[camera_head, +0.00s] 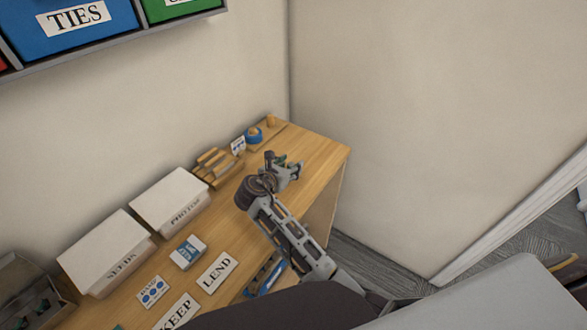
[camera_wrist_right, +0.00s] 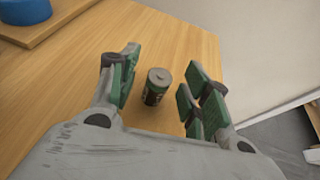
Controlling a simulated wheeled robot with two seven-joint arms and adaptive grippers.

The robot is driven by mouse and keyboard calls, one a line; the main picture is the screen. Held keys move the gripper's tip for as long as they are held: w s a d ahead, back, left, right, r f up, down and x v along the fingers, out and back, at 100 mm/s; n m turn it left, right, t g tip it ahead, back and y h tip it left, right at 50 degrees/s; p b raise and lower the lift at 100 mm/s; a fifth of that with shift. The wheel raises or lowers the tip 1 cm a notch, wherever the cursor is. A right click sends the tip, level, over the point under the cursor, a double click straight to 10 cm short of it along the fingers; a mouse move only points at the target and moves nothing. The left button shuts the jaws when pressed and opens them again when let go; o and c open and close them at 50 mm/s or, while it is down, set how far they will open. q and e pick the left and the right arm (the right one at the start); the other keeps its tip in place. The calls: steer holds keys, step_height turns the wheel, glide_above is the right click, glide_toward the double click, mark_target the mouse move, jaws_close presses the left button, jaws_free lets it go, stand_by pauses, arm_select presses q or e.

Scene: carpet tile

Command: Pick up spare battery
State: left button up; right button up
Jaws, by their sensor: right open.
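The spare battery (camera_wrist_right: 155,88) is a small dark green and black cylinder with a pale metal top. In the right wrist view it stands upright on the wooden desk, showing between the two fingers of my right gripper (camera_wrist_right: 162,68). A gap shows on each side of it, wider toward the right finger. My right gripper is open and empty, with green pads facing each other. In the head view this gripper (camera_head: 289,167) is over the right end of the desk, and I cannot make out the battery there. My left gripper is out of view.
The desk (camera_head: 318,149) ends at the right. A wooden rack (camera_head: 215,166) and a blue round item (camera_head: 254,135) stand behind the gripper. SEEDS (camera_head: 105,250) and PHOTOS (camera_head: 170,199) boxes stand left, with LEND (camera_head: 217,271) and KEEP (camera_head: 178,314) cards in front.

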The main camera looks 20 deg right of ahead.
mark_target(289, 166)
steer(key=shift+r, duration=0.1)
stand_by(0.4)
jaws_close()
step_height(289, 166, up, 10)
stand_by(0.9)
steer(key=shift+a, duration=0.1)
stand_by(0.4)
